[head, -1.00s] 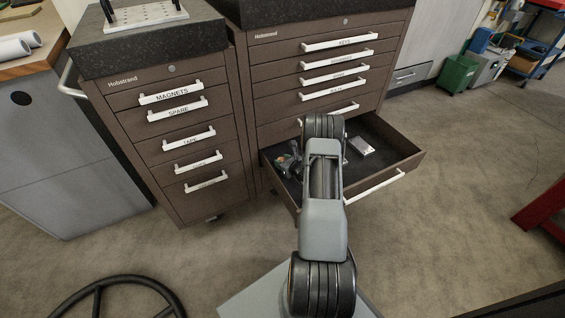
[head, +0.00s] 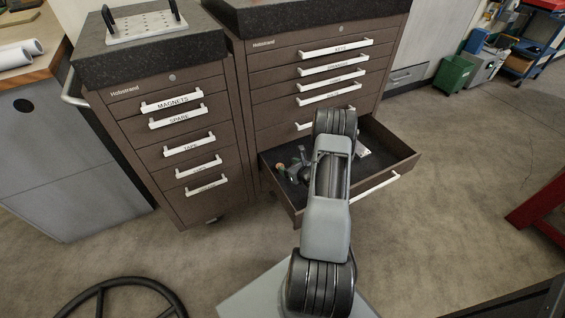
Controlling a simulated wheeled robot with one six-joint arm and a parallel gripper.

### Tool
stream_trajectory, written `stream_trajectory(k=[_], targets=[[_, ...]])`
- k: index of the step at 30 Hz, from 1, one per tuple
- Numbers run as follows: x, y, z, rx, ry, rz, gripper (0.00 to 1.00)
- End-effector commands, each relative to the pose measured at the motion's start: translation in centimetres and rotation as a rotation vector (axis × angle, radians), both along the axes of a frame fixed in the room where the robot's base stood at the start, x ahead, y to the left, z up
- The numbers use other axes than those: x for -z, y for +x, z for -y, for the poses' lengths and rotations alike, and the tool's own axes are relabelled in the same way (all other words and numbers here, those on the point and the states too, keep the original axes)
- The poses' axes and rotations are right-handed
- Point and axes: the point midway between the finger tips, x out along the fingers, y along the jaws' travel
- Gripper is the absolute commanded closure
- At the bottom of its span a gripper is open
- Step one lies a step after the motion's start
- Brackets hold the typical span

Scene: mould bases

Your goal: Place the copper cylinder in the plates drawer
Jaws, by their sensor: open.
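The open drawer (head: 408,158) is pulled out low on the right brown cabinet; I cannot read a label on it. A small brownish, copper-coloured thing (head: 281,168), likely the copper cylinder, shows at the drawer's left side. My gripper (head: 291,170) is low over the left part of the drawer, open, just right of that small thing. They look apart, but the picture is too small to be sure. My arm hides the middle of the drawer.
A silvery block (head: 362,151) lies in the drawer, partly behind my arm. The left cabinet (head: 185,150) has its drawers shut and a perforated plate (head: 145,25) on top. A red frame (head: 540,200) stands at right. Floor in front of the drawer is clear.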

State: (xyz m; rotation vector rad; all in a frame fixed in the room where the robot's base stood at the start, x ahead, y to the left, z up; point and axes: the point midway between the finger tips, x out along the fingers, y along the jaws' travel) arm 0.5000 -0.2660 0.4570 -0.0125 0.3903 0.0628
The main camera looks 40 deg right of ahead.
Motion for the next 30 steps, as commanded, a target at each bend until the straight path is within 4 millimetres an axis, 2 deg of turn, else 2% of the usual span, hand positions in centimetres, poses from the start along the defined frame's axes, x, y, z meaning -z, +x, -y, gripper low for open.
stream_trajectory(k=[3,9,13,15,17,20,21,23,24,27,30], targets=[[-1.1,-2.2,0.2,0.003,0.0,0.0,0.33],[-2.0,-4.5,0.3,0.002,-0.001,0.0,0.33],[-2.8,-5.0,0.0,-0.024,-0.011,0.004,0.33],[-4.2,-4.5,-1.3,-0.095,-0.037,0.011,0.33],[-6.2,-3.6,-3.3,-0.205,-0.081,0.022,0.33],[-10.7,-2.4,-8.7,-0.485,-0.203,0.044,0.33],[-12.7,-2.3,-11.3,-0.622,-0.268,0.054,0.33],[-15.6,-3.0,-15.4,-0.841,-0.381,0.066,0.33],[-17.2,-3.9,-18.0,-0.988,-0.466,0.074,0.33],[-20.6,-7.1,-23.1,-1.337,-0.698,0.09,0.33],[-23.1,-10.8,-26.2,-1.645,-0.953,0.102,0.33]])
